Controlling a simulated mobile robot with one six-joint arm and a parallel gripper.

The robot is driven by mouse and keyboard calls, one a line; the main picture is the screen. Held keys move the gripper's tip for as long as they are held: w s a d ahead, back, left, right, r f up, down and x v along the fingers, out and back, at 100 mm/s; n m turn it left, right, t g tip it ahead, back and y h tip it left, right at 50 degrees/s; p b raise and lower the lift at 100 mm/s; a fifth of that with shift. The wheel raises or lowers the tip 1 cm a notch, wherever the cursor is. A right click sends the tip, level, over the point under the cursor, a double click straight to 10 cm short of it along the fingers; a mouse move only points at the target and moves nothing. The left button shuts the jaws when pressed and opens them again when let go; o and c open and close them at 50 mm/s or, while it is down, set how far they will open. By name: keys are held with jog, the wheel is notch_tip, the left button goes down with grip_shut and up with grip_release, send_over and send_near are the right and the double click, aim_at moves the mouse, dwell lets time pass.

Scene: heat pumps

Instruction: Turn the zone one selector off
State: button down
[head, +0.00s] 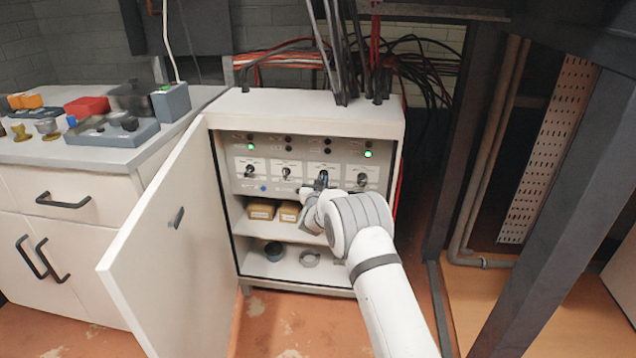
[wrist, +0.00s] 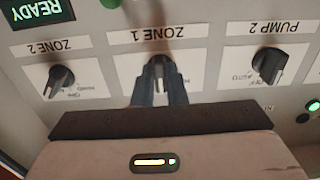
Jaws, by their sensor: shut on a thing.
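The zone one selector (wrist: 158,62) is a dark knob under the "ZONE 1" label in the wrist view, where the panel appears upside down. My gripper (wrist: 159,88) has its two dark fingers on either side of this knob and is shut on it. The fingers hide much of the knob, and its exact setting cannot be read. In the head view my gripper (head: 321,181) reaches the third knob from the left on the grey control panel (head: 305,160) inside the open white cabinet.
The zone 2 knob (wrist: 61,78) and pump 2 knob (wrist: 268,65) flank the selector closely. The cabinet door (head: 165,245) stands open at the left. A dark post (head: 560,190) stands at the right.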

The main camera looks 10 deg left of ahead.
jog(key=shift+r, duration=0.25)
jog(key=c, duration=1.7)
grip_release()
jog(key=shift+r, duration=0.1)
jog(key=shift+o, duration=1.2)
jog(key=shift+f, duration=0.2)
jog(key=shift+s, duration=0.15)
jog(key=s+p, duration=0.1)
jog(key=s, duration=0.6)
jog(key=shift+s+a+p, duration=0.15)
jog(key=shift+s+p, duration=0.15)
jog(key=shift+p, duration=0.1)
jog(key=shift+r, duration=0.1)
